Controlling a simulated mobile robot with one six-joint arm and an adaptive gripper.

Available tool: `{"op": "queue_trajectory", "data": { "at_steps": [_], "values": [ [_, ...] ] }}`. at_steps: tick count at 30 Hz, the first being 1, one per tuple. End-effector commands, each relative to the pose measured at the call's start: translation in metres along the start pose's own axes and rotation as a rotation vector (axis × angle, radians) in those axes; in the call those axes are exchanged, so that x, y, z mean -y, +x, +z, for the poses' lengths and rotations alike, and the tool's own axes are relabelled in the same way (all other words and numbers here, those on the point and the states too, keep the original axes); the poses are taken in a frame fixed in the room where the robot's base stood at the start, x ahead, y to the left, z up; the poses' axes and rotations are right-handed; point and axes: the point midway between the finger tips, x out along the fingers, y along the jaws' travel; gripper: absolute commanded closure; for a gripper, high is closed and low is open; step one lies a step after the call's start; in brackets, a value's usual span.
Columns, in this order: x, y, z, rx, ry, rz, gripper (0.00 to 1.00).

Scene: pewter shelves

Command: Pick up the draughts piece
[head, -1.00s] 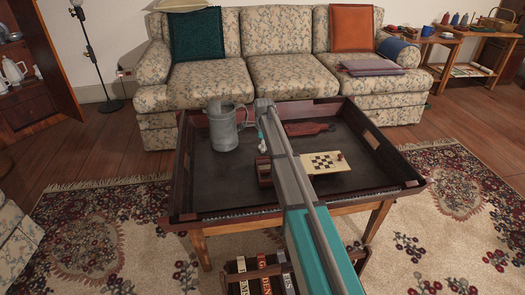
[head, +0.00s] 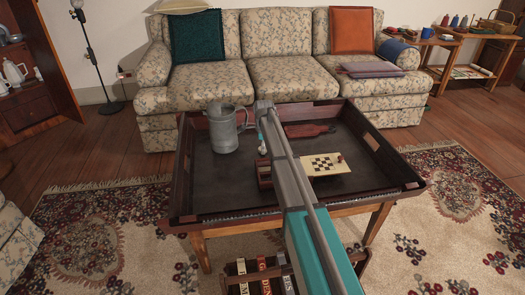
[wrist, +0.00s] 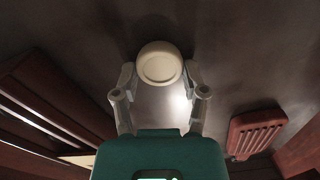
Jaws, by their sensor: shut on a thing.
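The draughts piece (wrist: 159,63) is a round, cream-white disc with a raised rim. In the wrist view it sits between the two grey fingertips of my gripper (wrist: 158,76), which is shut on it. The dark tray floor is behind it; I cannot tell how far the piece is above that floor. In the head view my gripper (head: 262,148) is small and partly hidden by my arm, over the tray near the metal mug, and a small pale spot shows at its tip.
The dark wooden tray (head: 205,180) has raised walls. In it are a grey metal mug (head: 223,130), a brown wooden box (head: 264,176), a small chequered board (head: 327,163) and a dark red flat object (head: 306,130). The tray's left front floor is clear. A floral sofa (head: 275,75) stands behind.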

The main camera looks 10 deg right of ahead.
Motion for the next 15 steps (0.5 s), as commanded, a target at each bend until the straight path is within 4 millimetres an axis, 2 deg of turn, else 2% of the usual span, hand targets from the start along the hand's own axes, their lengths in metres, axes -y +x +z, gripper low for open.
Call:
{"op": "queue_trajectory", "data": {
  "at_steps": [8, 15],
  "values": [
    [0.0, -0.002, 0.0, 0.0, 0.0, 0.0, 0.67],
    [0.0, -0.011, 0.0, 0.0, 0.0, 0.0, 0.67]
  ]
}}
